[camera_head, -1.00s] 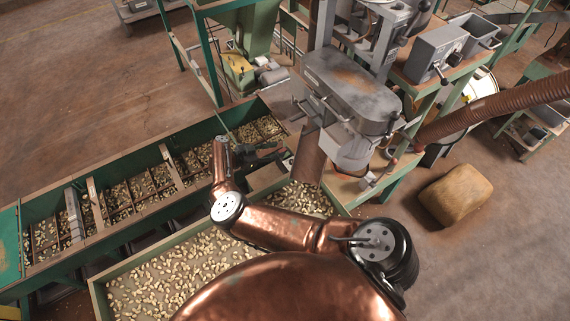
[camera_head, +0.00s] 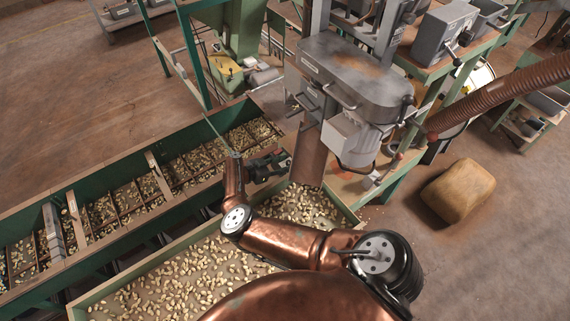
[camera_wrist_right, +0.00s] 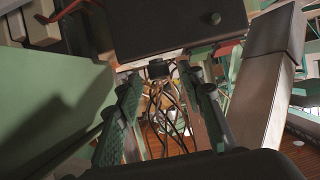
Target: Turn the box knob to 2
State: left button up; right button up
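A grey box (camera_head: 445,32) with dark knobs and levers on its front (camera_head: 466,38) stands on the bench at the upper right of the head view. Any markings on it are too small to read. My left gripper is out of view.
A grey machine (camera_head: 355,75) with a brown chute (camera_head: 309,155) stands right of my gripper. A long green trough (camera_head: 60,205) of nuts runs at left, and a nut tray (camera_head: 190,285) lies below. A tan sack (camera_head: 458,190) and brown hose (camera_head: 490,98) are at right.

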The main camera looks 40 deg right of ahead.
jog(key=shift+d+f, duration=0.15)
jog(key=shift+d, duration=0.3)
jog(key=shift+c, duration=0.3)
grip_shut()
